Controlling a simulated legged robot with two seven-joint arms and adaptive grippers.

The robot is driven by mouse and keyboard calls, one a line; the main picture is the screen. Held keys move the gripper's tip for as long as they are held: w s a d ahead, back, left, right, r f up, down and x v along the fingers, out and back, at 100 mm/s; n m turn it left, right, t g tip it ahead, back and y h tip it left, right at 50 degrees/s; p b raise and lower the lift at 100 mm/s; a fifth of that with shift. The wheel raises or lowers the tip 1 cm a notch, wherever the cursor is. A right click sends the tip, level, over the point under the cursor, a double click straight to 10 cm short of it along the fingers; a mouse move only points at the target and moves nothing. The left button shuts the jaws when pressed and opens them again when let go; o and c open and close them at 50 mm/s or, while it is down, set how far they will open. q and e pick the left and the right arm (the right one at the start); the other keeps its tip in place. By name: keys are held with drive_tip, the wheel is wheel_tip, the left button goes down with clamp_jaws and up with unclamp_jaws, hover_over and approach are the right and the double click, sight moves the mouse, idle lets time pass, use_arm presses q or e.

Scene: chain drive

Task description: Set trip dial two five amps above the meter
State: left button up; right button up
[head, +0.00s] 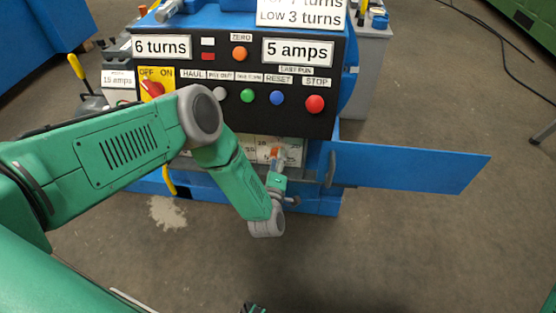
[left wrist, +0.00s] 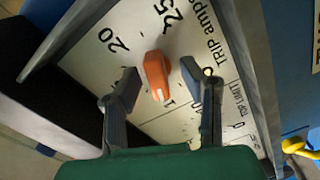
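The trip dial shows in the left wrist view as an orange pointer knob (left wrist: 156,75) on a white plate (left wrist: 205,60) marked 20, 25 and "TRIP amps". The knob lies between the 20 and 25 marks, its exact setting unclear. My left gripper (left wrist: 163,80) is open, one finger on each side of the knob, with gaps visible. In the head view my left gripper (head: 277,163) reaches into the open compartment under the panel. A "5 amps" sign (head: 297,51) is on the panel; a "15 amps" sign (head: 118,79) stands at left. A small part, apparently my right gripper (head: 252,308), shows at the bottom edge.
The black panel (head: 330,85) has several buttons and a red switch (head: 152,88) above the compartment. A blue door (head: 410,168) hangs open to the right. A yellow handle (head: 77,67) is at the left.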

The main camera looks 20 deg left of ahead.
use_arm(q)
drive_tip(key=v, duration=1.2)
drive_tip(key=s+d+r+m+g+h+p, duration=0.2)
drive_tip(key=s+m+g+h+p, duration=0.45)
drive_tip(key=m, duration=0.35)
drive_tip(key=s+a+r+m+g+p, duration=0.1)
drive_tip(key=s+a+r+m+g, duration=0.2)
drive_tip(key=s, duration=0.6)
drive_tip(key=s+a+r+m+g+y+p, duration=0.1)
drive_tip(key=s+a+r+m+g, duration=0.3)
drive_tip(key=s, duration=0.6)
drive_tip(key=a+r+g+p, duration=0.1)
drive_tip(key=a+g, duration=0.1)
drive_tip(key=g, duration=0.1)
drive_tip(key=shift+s+a+r, duration=0.2)
drive_tip(key=shift+a, duration=0.15)
